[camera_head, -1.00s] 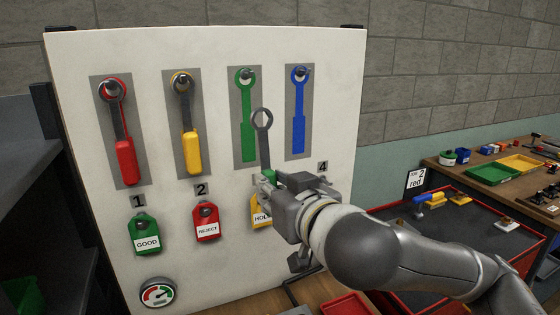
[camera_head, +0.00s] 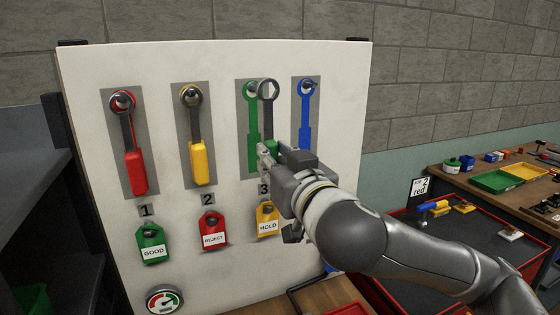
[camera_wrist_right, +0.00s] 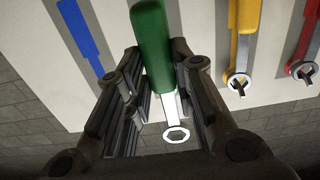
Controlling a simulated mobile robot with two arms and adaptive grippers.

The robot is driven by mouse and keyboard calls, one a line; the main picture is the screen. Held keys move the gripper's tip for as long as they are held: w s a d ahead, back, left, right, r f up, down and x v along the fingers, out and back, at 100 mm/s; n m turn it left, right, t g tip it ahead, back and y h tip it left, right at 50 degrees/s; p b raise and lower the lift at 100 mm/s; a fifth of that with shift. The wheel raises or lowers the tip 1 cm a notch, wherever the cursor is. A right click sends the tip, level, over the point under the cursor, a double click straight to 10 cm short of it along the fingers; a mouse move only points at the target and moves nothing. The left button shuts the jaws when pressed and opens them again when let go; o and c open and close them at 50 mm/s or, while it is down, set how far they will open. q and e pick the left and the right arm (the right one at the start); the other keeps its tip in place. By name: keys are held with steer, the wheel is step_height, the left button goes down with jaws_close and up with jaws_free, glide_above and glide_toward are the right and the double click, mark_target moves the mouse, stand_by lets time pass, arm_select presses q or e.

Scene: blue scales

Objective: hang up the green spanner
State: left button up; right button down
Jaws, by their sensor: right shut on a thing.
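The green spanner is upright in my right gripper (camera_head: 274,158), which is shut on its green handle (camera_wrist_right: 152,45). Its grey ring end (camera_head: 267,90) points up in the head view, and it also shows in the wrist view (camera_wrist_right: 176,134). The ring stands in front of the board, just right of the hook (camera_head: 251,88) at the top of the painted green spanner outline (camera_head: 251,118). The ring is not around that hook in the picture; its gap from the board is hard to tell. My left gripper is out of view.
On the white board (camera_head: 90,90), a red spanner (camera_head: 134,165) and a yellow spanner (camera_head: 200,155) hang at left. A bare blue outline (camera_head: 305,125) is at right. Below hang green, red and yellow tags (camera_head: 267,220). A red-edged workbench (camera_head: 385,255) stands at right.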

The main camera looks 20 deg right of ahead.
steer(key=shift+w+f+b, duration=0.1)
steer(key=shift+w+f, duration=0.1)
steer(key=shift+w, duration=1.05)
steer(key=shift+w+f+b, duration=0.15)
steer(key=shift+w, duration=1.05)
steer(key=shift+w+f+b, duration=0.1)
steer(key=shift+w+f, duration=0.1)
steer(key=shift+w, duration=1.05)
steer(key=c, duration=1.1)
jaws_free()
steer(key=shift+a, duration=0.1)
steer(key=shift+c, duration=0.2)
steer(key=shift+s, duration=0.15)
steer(key=s, duration=0.6)
steer(key=shift+s, duration=0.4)
steer(key=shift+f, duration=0.1)
